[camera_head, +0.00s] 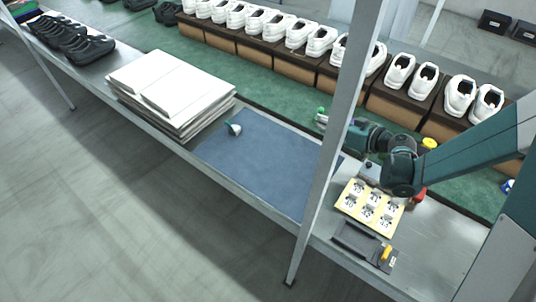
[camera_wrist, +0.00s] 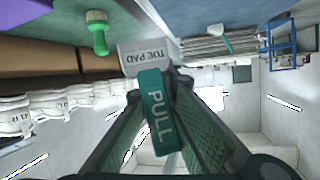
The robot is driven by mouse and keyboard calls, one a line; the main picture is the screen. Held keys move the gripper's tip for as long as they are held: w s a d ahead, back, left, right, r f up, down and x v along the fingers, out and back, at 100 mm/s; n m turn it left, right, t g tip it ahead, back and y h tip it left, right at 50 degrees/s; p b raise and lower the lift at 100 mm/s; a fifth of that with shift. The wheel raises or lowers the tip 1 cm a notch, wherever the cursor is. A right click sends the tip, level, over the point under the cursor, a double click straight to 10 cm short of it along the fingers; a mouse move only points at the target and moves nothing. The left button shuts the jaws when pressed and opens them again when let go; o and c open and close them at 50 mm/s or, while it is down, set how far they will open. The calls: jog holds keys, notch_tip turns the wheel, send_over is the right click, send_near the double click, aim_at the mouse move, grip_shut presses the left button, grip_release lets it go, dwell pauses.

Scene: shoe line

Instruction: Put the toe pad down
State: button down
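The toe pad (camera_wrist: 145,58) is a white piece lettered TOE PAD, with a teal PULL tab (camera_wrist: 156,110). It shows in the wrist view in front of my gripper (camera_wrist: 158,84). The two green fingers are closed on the tab, and the white piece sticks out past the fingertips. In the head view my gripper (camera_head: 366,137) is right of the blue mat (camera_head: 262,165), partly hidden by the grey post. The toe pad is too small to make out surely there. Another small white and teal piece (camera_head: 234,128) lies on the mat; it also shows in the wrist view (camera_wrist: 226,42).
The grey post (camera_head: 340,130) stands in front of the bench. A stack of white sheets (camera_head: 170,88) lies left of the mat. A yellow card (camera_head: 369,206) and dark tray (camera_head: 360,243) lie right. White shoes (camera_head: 320,40) line the back. Most of the mat is clear.

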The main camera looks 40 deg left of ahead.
jog(key=s+a+n+g+p, duration=0.1)
jog(key=s+a+n+g, duration=0.3)
jog(key=s+a, duration=1.1)
jog(key=s+g, duration=0.1)
jog(key=g, duration=0.1)
jog(key=shift+s+a+n+g, duration=0.25)
jog(key=shift+s+n+g, duration=0.05)
jog(key=shift+s+n, duration=0.1)
jog(key=shift+f, duration=0.1)
jog(key=b, duration=0.1)
send_over(265, 157)
jog(key=shift+f, duration=3.1)
jog(key=shift+f+b, duration=0.55)
jog(key=shift+f, duration=1.35)
